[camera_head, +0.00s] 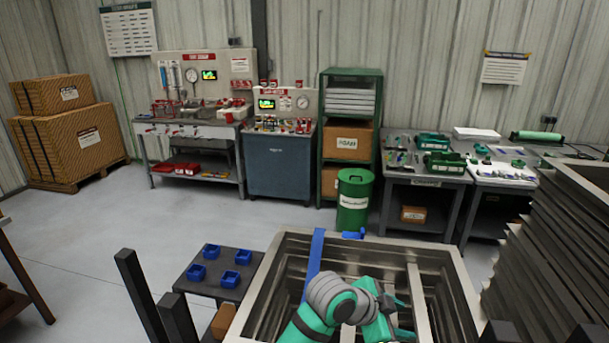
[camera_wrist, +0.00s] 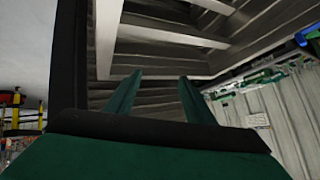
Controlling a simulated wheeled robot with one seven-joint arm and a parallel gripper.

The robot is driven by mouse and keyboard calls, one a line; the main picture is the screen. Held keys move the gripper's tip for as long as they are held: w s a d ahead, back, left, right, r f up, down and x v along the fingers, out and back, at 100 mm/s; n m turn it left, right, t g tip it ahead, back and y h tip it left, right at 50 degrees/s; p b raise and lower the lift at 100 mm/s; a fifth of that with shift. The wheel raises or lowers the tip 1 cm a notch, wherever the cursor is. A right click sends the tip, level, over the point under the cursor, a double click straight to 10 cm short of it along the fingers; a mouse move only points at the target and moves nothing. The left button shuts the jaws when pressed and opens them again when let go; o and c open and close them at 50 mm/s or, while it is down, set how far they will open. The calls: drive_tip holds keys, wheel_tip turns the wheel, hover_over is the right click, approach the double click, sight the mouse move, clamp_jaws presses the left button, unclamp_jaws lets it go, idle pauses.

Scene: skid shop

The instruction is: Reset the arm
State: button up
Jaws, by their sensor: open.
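My gripper (camera_head: 395,303) is at the end of my green and grey arm, low in the middle of the head view, over the open metal skid frame (camera_head: 460,290). In the wrist view my gripper (camera_wrist: 158,80) shows two green fingers spread apart with nothing between them. Beyond the fingers are the pale beams and ribbed metal walls of the skid frame (camera_wrist: 170,38). I cannot tell how far the fingertips are from the metal.
A blue bar (camera_head: 316,255) lies over the frame's left part. A dark table (camera_head: 215,285) with several blue bins stands left of it. Stacked ribbed metal (camera_head: 550,260) rises at the right. A green drum (camera_head: 354,200) and workbenches stand behind. Open floor (camera_head: 100,225) lies at the left.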

drive_tip(key=s+d+r+n+t+h, duration=0.1)
drive_tip(key=d+n+t+h, duration=0.4)
drive_tip(key=n, duration=0.3)
drive_tip(key=s+a+f+n+t+y, duration=0.1)
drive_tip(key=a+n+t, duration=0.1)
drive_tip(key=s+a+f+n+t+y, duration=0.1)
drive_tip(key=a+f+n+t+y, duration=0.1)
drive_tip(key=s+a+f+n+t+y, duration=0.1)
drive_tip(key=a+n+t, duration=0.1)
drive_tip(key=shift+s+f+y, duration=0.25)
drive_tip(key=shift+s+y, duration=0.05)
drive_tip(key=shift+s, duration=0.05)
drive_tip(key=s+a+f+n+y, duration=0.1)
drive_tip(key=s+a+f+y, duration=0.2)
drive_tip(key=s+a, duration=0.4)
drive_tip(key=s+a+f+n+y, duration=0.1)
drive_tip(key=s+a+f+y, duration=0.2)
drive_tip(key=s+a, duration=0.4)
drive_tip(key=s+a+f+n+y, duration=0.1)
drive_tip(key=s+a+f+y, duration=0.2)
drive_tip(key=s, duration=1.6)
drive_tip(key=a+f, duration=0.2)
drive_tip(key=a, duration=0.2)
drive_tip(key=shift+s+f+n+t, duration=0.2)
drive_tip(key=shift+n+t, duration=0.1)
drive_tip(key=shift+n, duration=0.1)
drive_tip(key=shift+c, duration=0.5)
